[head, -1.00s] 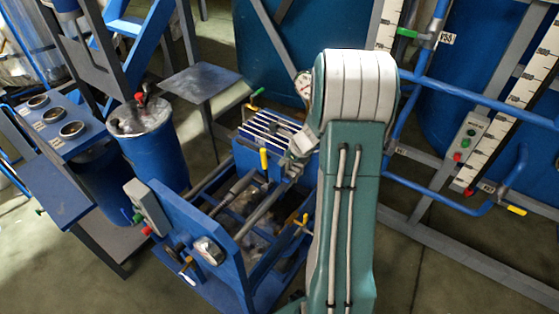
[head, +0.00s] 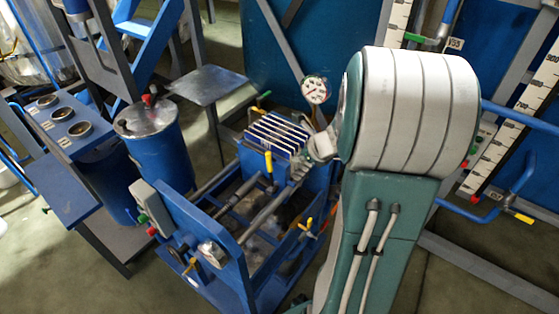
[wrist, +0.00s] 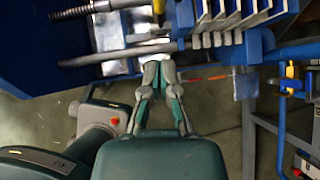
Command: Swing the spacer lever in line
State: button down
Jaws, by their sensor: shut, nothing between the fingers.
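A blue press frame (head: 205,237) holds a pack of pale plates (head: 277,135), which also shows in the wrist view (wrist: 225,12). An upright lever with a yellow handle (head: 268,161) stands in front of the plates. It may be the spacer lever, but I cannot tell for certain. A yellow part (wrist: 158,8) shows at the top edge of the wrist view. My gripper (wrist: 158,70) is shut and empty, with its fingertips close to a side rod (wrist: 100,60) of the press.
A gauge (head: 315,90) stands behind the plates. Another yellow handle (head: 306,224) sits on the near right side of the press. Blue pipework (head: 500,205) runs at the right.

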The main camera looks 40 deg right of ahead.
aim_at(270, 160)
jog(key=shift+m+h, duration=0.3)
jog(key=shift+m, duration=0.2)
jog(key=x, duration=0.7)
jog(key=a+x, duration=0.1)
jog(key=x, duration=0.3)
jog(key=shift+w, duration=0.15)
jog(key=shift+w+a, duration=0.1)
jog(key=shift+w, duration=0.6)
jog(key=shift+w+a, duration=0.15)
jog(key=shift+w, duration=0.4)
jog(key=shift+w+a, duration=0.15)
jog(key=shift+w, duration=0.4)
jog(key=shift+d+t, duration=0.1)
jog(key=shift+t, duration=0.2)
jog(key=shift+r, duration=0.1)
